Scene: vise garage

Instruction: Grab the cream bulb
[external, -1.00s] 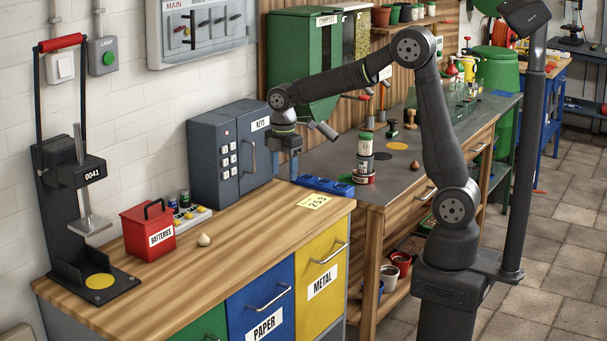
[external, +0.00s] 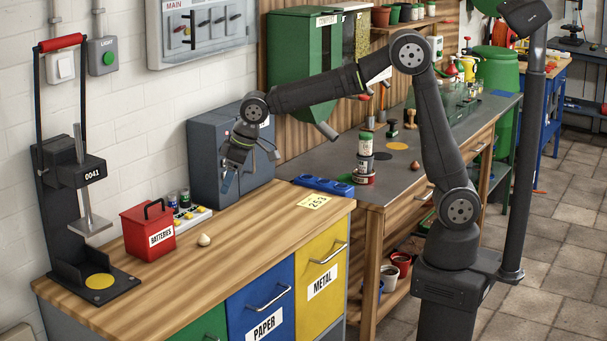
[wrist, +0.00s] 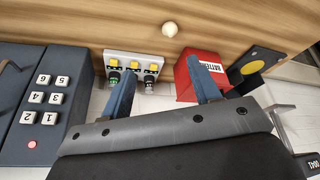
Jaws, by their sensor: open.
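The cream bulb (external: 204,240) is small and rounded with a pointed top. It sits on the wooden bench top (external: 180,290), to the right of the red batteries box. In the wrist view the bulb (wrist: 170,29) lies near the top middle, beyond the fingertips. My gripper (external: 226,186) is in the air in front of the grey key cabinet, above and to the right of the bulb and apart from it. In the wrist view its two blue fingers (wrist: 166,78) are spread, with nothing held between them.
The red batteries box (external: 147,232) stands left of the bulb. A charger tray (external: 188,216) with batteries sits behind it. The grey key cabinet (external: 206,160) stands at the wall. A black press (external: 75,215) is at the far left. The bench front is clear.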

